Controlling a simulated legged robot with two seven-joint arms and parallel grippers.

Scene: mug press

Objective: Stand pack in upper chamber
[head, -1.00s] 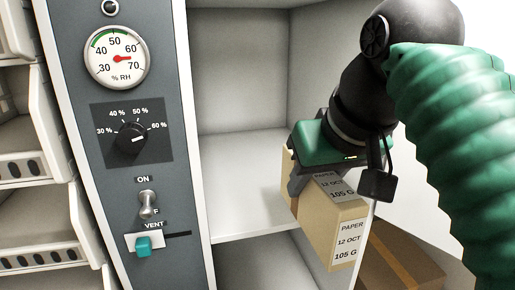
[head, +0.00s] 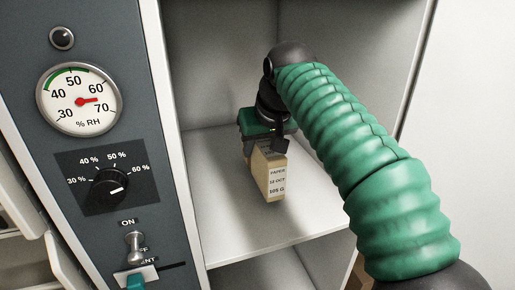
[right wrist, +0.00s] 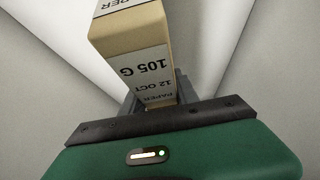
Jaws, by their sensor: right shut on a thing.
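The pack (head: 269,175) is a tan paper box with a white label reading PAPER, 12 OCT, 105 G. It is inside the upper chamber (head: 225,222), roughly upright and close over the chamber's pale floor. I cannot tell whether its base touches the floor. My right gripper (head: 258,148) reaches in from the right and is shut on the upper part of the pack, partly hiding it. In the right wrist view the pack (right wrist: 135,45) sticks out from between the jaws (right wrist: 152,103). My left gripper is not in view.
A grey panel left of the chamber carries a humidity gauge (head: 80,99), a dial (head: 108,189), a toggle switch (head: 134,246) and a teal vent slider (head: 135,281). A lower chamber (head: 265,272) opens below the shelf. The floor around the pack is clear.

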